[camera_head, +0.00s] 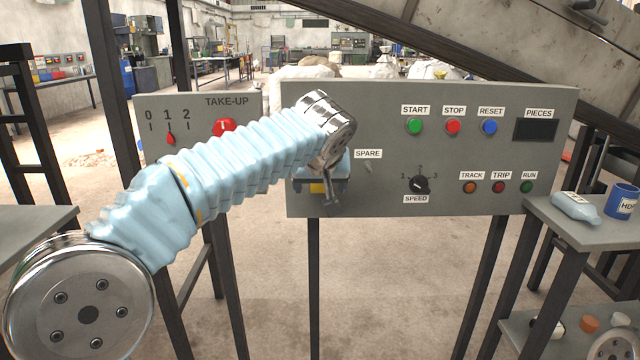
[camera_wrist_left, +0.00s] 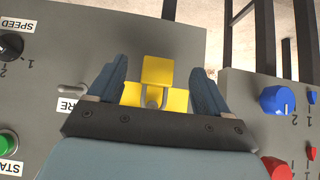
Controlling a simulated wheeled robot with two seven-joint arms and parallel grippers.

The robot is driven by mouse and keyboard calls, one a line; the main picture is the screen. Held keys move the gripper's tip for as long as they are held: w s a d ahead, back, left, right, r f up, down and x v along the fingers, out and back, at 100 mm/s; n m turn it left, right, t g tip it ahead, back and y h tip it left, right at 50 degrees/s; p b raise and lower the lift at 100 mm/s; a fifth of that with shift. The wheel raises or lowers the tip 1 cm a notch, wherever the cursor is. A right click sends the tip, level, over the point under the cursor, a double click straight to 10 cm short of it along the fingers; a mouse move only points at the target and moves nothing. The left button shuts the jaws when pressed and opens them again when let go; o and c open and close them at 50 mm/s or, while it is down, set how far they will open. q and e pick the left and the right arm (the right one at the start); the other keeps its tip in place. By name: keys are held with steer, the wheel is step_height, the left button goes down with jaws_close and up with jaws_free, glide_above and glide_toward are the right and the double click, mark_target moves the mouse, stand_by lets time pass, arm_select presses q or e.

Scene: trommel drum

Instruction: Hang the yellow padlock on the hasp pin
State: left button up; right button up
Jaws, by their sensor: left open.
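The yellow padlock (camera_wrist_left: 158,70) shows in the left wrist view between the two fingers of my left gripper (camera_wrist_left: 160,74), with a gap on each side. A grey loop or pin end (camera_wrist_left: 153,97) shows beside the padlock body, with yellow parts to either side of it. Whether the shackle is around the hasp pin cannot be told. In the head view my left gripper (camera_head: 325,190) is at the lower left of the grey control panel, and only a small patch of yellow (camera_head: 317,188) shows there; my arm and gripper hide the rest. My right gripper is out of view.
The control panel (camera_head: 460,110) has buttons, a speed knob (camera_head: 420,184) and a SPARE toggle (camera_head: 368,166) close right of my gripper. A TAKE-UP panel (camera_head: 185,105) stands to the left. A side table (camera_head: 590,228) with a bottle (camera_head: 575,208) and blue tub (camera_head: 621,201) is at right.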

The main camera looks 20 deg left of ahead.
arm_select(q)
steer(key=p+v, duration=0.1)
steer(key=v, duration=1.2)
steer(key=w+d+f+m+g+h, duration=0.1)
steer(key=w+d+f+m, duration=0.15)
steer(key=f, duration=0.55)
steer(key=w+d+f+m+g+h, duration=0.1)
steer(key=w+d+f, duration=0.2)
steer(key=f, duration=0.6)
step_height(320, 180, down, 22)
steer(key=d+m+g+h, duration=0.2)
steer(key=g, duration=0.1)
steer(key=s+a+f+n+g+h, duration=0.1)
steer(key=s+f, duration=0.5)
steer(key=f, duration=0.3)
steer(key=s+f+n+g+h, duration=0.1)
steer(key=s+f, duration=0.4)
steer(key=f, duration=0.5)
steer(key=s+a+f+n, duration=0.1)
steer(key=s+f, duration=0.3)
steer(key=s, duration=0.3)
steer(key=s+a+f+n, duration=0.1)
steer(key=s+a+f, duration=0.1)
steer(key=s+f, duration=0.2)
steer(key=s, duration=0.3)
steer(key=shift+s+a+f+h, duration=0.3)
steer(key=shift+f+h, duration=0.1)
steer(key=shift+w, duration=0.1)
steer(key=shift+c, duration=0.3)
